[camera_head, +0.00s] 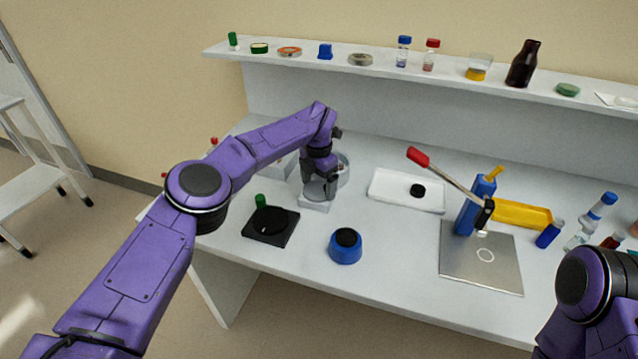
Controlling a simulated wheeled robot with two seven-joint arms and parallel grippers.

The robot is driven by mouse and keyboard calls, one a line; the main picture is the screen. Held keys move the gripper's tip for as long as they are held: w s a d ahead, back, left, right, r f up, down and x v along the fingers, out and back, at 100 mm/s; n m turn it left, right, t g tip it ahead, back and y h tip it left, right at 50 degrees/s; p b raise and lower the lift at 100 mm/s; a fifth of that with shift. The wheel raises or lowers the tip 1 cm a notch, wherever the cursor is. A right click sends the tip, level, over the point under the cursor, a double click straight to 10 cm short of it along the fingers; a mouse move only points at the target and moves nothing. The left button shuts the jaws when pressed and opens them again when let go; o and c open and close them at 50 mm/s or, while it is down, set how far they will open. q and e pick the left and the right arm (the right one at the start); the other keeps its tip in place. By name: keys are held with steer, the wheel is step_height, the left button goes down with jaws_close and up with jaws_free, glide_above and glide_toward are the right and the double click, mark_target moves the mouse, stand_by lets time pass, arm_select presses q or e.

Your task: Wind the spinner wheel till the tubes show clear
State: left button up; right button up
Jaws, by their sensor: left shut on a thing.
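A small device with a pale grey base (318,205) and a greyish round part (343,170) stands left of the middle of the bench; I take it to be the spinner wheel. My left gripper (321,188) points down over it and is shut on it. The gripper and wrist cover much of the wheel, so the exact spot gripped is hidden. I cannot make out the wheel's tubes or whether they look clear. My right arm shows at the lower right, but its gripper is out of view.
A black square plate (270,226) and a blue round pot (345,250) stand in front of the wheel. A white tray (405,192) lies to its right. Farther right is a blue lever press (468,212) on a metal plate. A shelf (430,75) with bottles runs behind.

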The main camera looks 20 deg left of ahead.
mark_target(318, 189)
arm_select(q)
steer(key=shift+m, duration=0.6)
steer(key=o, duration=0.8)
steer(key=shift+c, duration=0.2)
steer(key=shift+r, duration=0.15)
step_height(318, 189, up, 10)
steer(key=shift+r+b, duration=0.15)
steer(key=shift+b, duration=0.2)
